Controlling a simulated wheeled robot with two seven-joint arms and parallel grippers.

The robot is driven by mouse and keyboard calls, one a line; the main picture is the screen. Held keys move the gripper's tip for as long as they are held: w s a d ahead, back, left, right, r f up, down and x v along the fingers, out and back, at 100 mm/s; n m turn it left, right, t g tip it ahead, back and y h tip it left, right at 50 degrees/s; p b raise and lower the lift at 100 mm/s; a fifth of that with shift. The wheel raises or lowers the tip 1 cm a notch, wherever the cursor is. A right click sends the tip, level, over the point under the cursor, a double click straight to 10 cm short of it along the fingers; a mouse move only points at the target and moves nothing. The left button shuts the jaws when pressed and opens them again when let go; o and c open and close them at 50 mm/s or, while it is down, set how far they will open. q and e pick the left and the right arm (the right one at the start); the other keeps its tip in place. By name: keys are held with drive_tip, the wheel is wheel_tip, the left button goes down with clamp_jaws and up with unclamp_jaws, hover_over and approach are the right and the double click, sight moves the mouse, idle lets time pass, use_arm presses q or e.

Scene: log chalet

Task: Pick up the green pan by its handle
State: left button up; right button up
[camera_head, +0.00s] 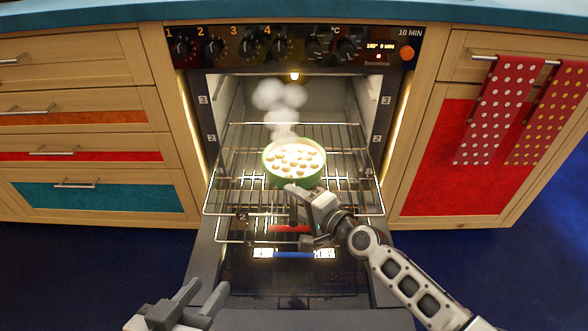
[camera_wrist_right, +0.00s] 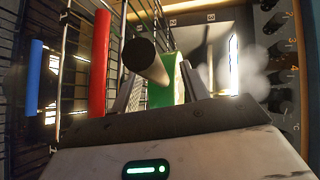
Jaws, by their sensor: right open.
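The green pan (camera_head: 268,166), filled with pale round pieces, sits steaming on the pulled-out oven rack. In the right wrist view its green side (camera_wrist_right: 166,88) shows beyond my fingers. Its handle (camera_wrist_right: 140,56) points toward that camera, with a dark round end, and appears between the two fingers. My right gripper (camera_head: 297,200) is open at the near side of the pan; it also shows in the right wrist view (camera_wrist_right: 160,74). I cannot tell whether a finger touches the handle. My left gripper (camera_head: 207,287) is open and empty at the lower left, away from the pan.
The wire rack (camera_head: 232,192) extends over the lowered oven door (camera_head: 205,265). A red bar (camera_wrist_right: 101,62) and a blue bar (camera_wrist_right: 35,78) lie beside my right gripper. Dotted towels (camera_head: 503,105) hang at right. Drawers (camera_head: 85,150) stand at left.

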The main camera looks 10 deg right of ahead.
clamp_jaws()
idle(1.4)
drive_tip(key=shift+w+d+r, duration=0.1)
drive_tip(key=shift+w+r, duration=0.05)
drive_tip(key=shift+r, duration=0.2)
